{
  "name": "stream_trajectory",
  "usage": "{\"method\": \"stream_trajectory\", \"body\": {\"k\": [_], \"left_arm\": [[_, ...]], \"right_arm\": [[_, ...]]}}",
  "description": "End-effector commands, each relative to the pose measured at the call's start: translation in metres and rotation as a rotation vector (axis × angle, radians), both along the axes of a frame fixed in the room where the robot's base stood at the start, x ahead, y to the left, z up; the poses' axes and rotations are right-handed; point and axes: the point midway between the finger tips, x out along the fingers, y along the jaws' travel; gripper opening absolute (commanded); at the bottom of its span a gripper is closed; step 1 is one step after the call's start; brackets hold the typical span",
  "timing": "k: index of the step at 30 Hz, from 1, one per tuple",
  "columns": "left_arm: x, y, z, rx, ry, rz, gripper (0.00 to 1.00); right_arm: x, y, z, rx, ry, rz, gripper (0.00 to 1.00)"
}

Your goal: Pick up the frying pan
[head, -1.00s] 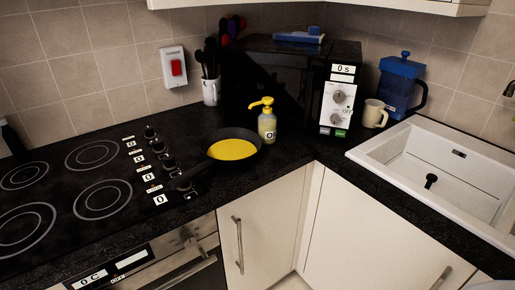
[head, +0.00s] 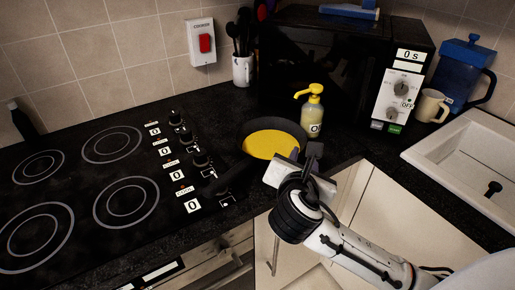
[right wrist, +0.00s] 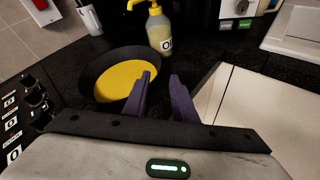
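The frying pan (head: 273,143) is dark with a yellow inside and sits on the black worktop beside the hob. My right gripper (head: 303,158) is at the pan's near right side in the head view. In the right wrist view its two purple fingers (right wrist: 160,97) are apart with nothing between them. My left gripper is not in view.
A microwave (head: 335,65), a cream mug (head: 431,106) and a blue jug (head: 464,72) stand behind. The hob (head: 95,185) is left, a utensil pot (head: 242,70) at the back, the sink (head: 470,150) right.

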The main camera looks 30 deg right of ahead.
Motion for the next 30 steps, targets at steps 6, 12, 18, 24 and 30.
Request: {"method": "stream_trajectory", "body": {"k": [6,12,18,24,30], "left_arm": [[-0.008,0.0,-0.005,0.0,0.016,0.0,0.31],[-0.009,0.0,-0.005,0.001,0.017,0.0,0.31],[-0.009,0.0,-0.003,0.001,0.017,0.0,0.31],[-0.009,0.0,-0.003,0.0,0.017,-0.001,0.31],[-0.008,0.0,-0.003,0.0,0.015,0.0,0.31]], "right_arm": [[0.018,-0.015,-0.01,0.001,0.0,0.001,0.25],[0.035,-0.026,-0.018,0.003,0.001,-0.002,0.25],[0.055,-0.041,-0.028,0.004,0.0,0.0,0.25],[0.059,-0.044,-0.031,0.005,-0.001,0.001,0.25],[0.059,-0.044,-0.031,0.006,-0.001,0.001,0.1]]}}
